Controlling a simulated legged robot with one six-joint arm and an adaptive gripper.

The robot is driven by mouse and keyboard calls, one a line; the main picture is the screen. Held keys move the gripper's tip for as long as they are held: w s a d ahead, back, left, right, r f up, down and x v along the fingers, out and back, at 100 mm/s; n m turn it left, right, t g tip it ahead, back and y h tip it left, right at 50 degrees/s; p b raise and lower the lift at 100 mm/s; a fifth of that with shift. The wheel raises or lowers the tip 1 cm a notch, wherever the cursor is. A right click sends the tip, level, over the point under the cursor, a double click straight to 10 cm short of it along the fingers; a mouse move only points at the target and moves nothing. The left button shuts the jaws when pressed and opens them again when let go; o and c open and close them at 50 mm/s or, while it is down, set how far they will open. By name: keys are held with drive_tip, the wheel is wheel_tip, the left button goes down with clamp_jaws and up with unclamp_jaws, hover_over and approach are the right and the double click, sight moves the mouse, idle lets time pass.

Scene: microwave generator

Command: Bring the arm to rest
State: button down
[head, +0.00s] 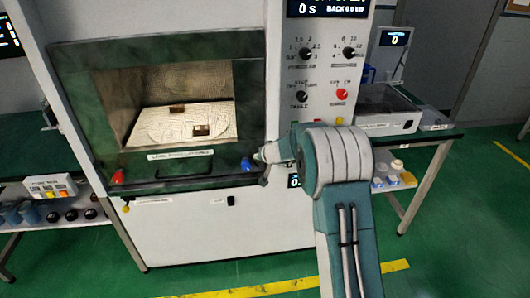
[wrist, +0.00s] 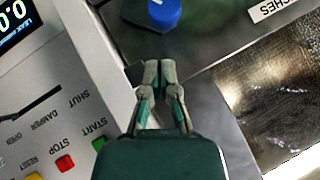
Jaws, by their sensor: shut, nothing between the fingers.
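My arm rises from the bottom of the head view, and its end reaches left to the front of the microwave cabinet. My gripper (head: 262,157) is small there, close to the blue knob (head: 248,164) at the lower right of the chamber frame (head: 160,48). In the wrist view my gripper (wrist: 158,72) has its fingertips together with nothing visible between them. The blue knob also shows there (wrist: 164,12), just beyond the fingertips with a gap in the picture. Whether the fingers touch the cabinet, I cannot tell.
The chamber holds a pale plate (head: 170,122) with small brown pieces. A red knob (head: 117,177) and a dark handle (head: 185,171) sit on the lower frame. The control panel (head: 325,75) rises above my arm. Side tables flank the cabinet; green floor (head: 450,240) is clear at right.

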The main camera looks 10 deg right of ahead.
drive_tip(key=s+a+r+n+g+y, duration=0.1)
drive_tip(key=s+a+r+n, duration=0.15)
drive_tip(key=s+r, duration=0.8)
drive_tip(key=s+a+r+n+g, duration=0.1)
drive_tip(key=s+a+r, duration=0.2)
drive_tip(key=s+r, duration=0.8)
drive_tip(key=s+d+f+g+h, duration=0.1)
drive_tip(key=s+d+f+h, duration=0.1)
drive_tip(key=s, duration=1)
drive_tip(key=s+d+f+g+h, duration=0.1)
drive_tip(key=s+d+f+h, duration=0.1)
drive_tip(key=s, duration=1.1)
drive_tip(key=shift+s+d+f, duration=0.25)
drive_tip(key=shift+f, duration=0.05)
drive_tip(key=c, duration=1.3)
unclamp_jaws()
drive_tip(key=shift+c, duration=0.2)
